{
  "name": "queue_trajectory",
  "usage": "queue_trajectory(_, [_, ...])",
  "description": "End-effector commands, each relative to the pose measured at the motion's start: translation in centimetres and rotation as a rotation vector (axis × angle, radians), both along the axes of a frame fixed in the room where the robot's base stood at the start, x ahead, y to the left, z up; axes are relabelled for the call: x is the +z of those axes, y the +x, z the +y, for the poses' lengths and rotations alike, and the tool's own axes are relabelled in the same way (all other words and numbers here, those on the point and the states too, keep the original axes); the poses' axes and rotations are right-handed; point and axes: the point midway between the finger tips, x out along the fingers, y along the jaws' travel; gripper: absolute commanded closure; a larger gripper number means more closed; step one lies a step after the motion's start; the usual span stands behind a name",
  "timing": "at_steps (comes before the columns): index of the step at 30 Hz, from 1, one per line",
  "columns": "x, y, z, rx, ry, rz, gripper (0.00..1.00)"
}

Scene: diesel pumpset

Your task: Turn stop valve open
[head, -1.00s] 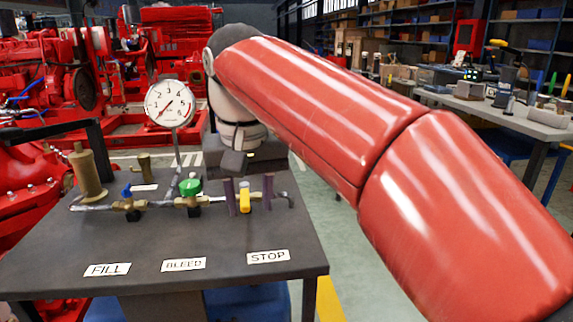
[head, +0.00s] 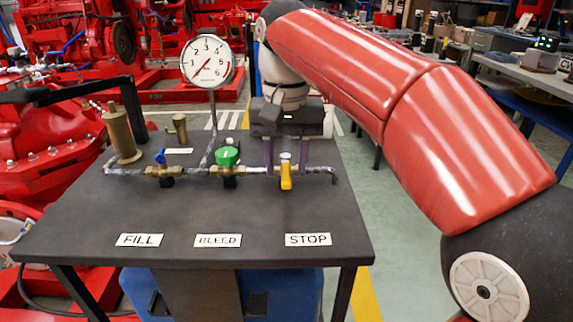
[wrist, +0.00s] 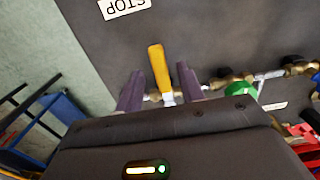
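The stop valve has a yellow lever (head: 286,172) at the right end of the pipe, behind the STOP label (head: 308,239). The lever lies across the pipe and points to the label; it also shows in the wrist view (wrist: 159,68). My gripper (head: 286,162) is at the valve with its purple fingers apart, one on each side of the lever's pipe end. In the wrist view my gripper (wrist: 158,84) shows gaps between the lever and both fingers. The valve body is partly hidden behind my gripper.
A green bleed valve (head: 228,157) and a blue-handled fill valve (head: 160,156) sit left on the same pipe. A pressure gauge (head: 207,62) stands behind them on a thin stem. The dark tabletop (head: 200,205) in front is clear except for labels.

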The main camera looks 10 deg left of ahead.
Motion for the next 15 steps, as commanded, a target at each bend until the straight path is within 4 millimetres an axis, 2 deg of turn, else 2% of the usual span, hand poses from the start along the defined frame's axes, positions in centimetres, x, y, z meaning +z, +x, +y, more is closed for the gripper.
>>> queue_trajectory(3, [-0.87, -0.02, -0.03, 0.000, 0.000, 0.001, 0.62])
queue_trajectory(11, [-1.02, 0.00, 0.00, 0.001, 0.001, -0.001, 0.62])
queue_trajectory(12, [-1.01, 0.00, 0.00, 0.001, 0.001, -0.001, 0.63])
queue_trajectory(15, [-1.01, 0.00, 0.00, 0.001, 0.001, -0.001, 0.76])
